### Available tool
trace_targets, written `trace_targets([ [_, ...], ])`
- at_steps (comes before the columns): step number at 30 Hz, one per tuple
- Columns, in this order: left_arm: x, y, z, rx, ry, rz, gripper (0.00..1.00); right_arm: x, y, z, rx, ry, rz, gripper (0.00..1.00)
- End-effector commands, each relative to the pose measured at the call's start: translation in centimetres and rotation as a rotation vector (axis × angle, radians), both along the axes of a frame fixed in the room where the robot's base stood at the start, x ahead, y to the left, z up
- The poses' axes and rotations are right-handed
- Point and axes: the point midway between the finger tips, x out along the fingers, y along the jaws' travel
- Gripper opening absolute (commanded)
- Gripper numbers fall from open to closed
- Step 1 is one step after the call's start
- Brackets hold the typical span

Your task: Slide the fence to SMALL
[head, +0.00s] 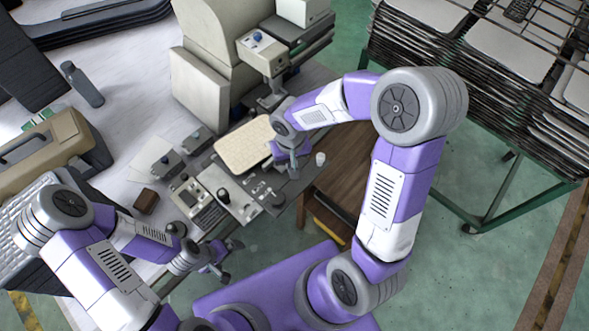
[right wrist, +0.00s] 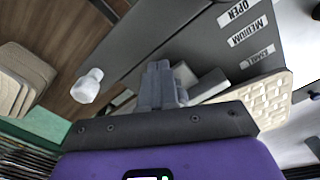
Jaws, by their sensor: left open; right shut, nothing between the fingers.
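The grey panel (right wrist: 200,45) in the right wrist view carries the labels OPEN (right wrist: 238,12), MEDIUM (right wrist: 247,33) and a third, blurred one (right wrist: 257,57) that seems to read SMALL. A grey bar (right wrist: 207,86), which looks like the fence, lies near the third label, just right of my right gripper (right wrist: 160,83). That gripper is shut and empty; I cannot tell whether it touches the bar. In the head view my right gripper (head: 292,167) is beside the cream textured tray (head: 243,143). My left gripper (head: 222,262) is open and empty near the table's front edge.
A small white knob or cup (head: 320,158) stands at the panel's right edge. Control boxes (head: 195,205) and the large beige machine (head: 215,85) surround the panel. A rack of trays (head: 470,60) stands at the right.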

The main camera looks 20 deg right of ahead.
Motion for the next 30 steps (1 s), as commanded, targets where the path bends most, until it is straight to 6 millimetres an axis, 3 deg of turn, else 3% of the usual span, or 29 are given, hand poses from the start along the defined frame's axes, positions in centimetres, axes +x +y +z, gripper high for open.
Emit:
trace_targets([
  [10, 0.0, 0.0, 0.0, 0.0, 0.0, 0.0, 1.0, 1.3, 0.5, 0.0, 0.0, -0.003, 0.001, 0.0],
  [25, 0.0, 0.0, -0.4, 0.0, 0.0, 0.0, 1.0, 0.0, 0.0, 0.0, 0.0, -0.001, 0.001, 0.0],
  [30, 0.0, 0.0, 0.4, 0.0, 0.0, 0.0, 1.0, 0.1, 0.0, 1.1, 0.0, -0.001, 0.001, 0.0],
])
